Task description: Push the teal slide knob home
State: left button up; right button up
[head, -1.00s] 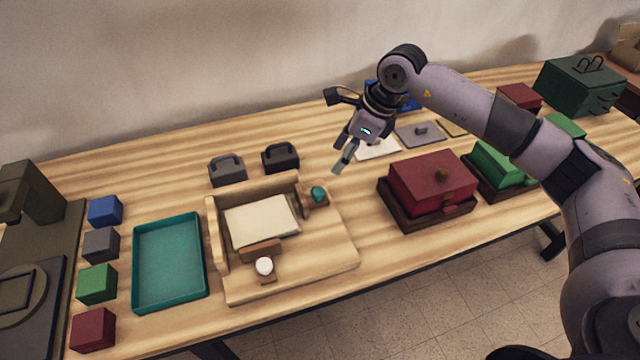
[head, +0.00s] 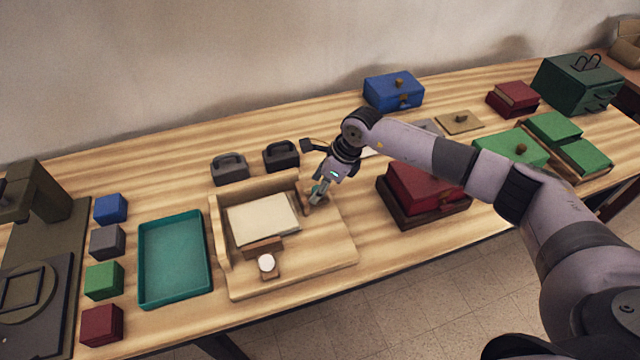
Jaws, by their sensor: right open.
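The teal slide knob (head: 315,188) sits at the right side of a wooden fixture (head: 325,250) and is mostly hidden behind my right gripper. My right gripper (head: 314,198) is open, with its fingers pointing down right at the teal knob. I cannot tell whether the fingers touch the knob or stand around it. A pale cream pad (head: 262,218) lies in the fixture, left of the gripper. A white knob (head: 266,263) on a brown slide stands at the pad's front edge. My left gripper is not in view.
A teal tray (head: 174,262) and several coloured blocks lie to the left. Two dark handled weights (head: 281,156) stand behind the fixture. A dark red box (head: 420,186) stands to the right, under my right arm. A blue box (head: 393,91) stands at the back.

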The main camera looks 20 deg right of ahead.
jog(key=shift+c, duration=0.4)
grip_shut()
dwell(0.4)
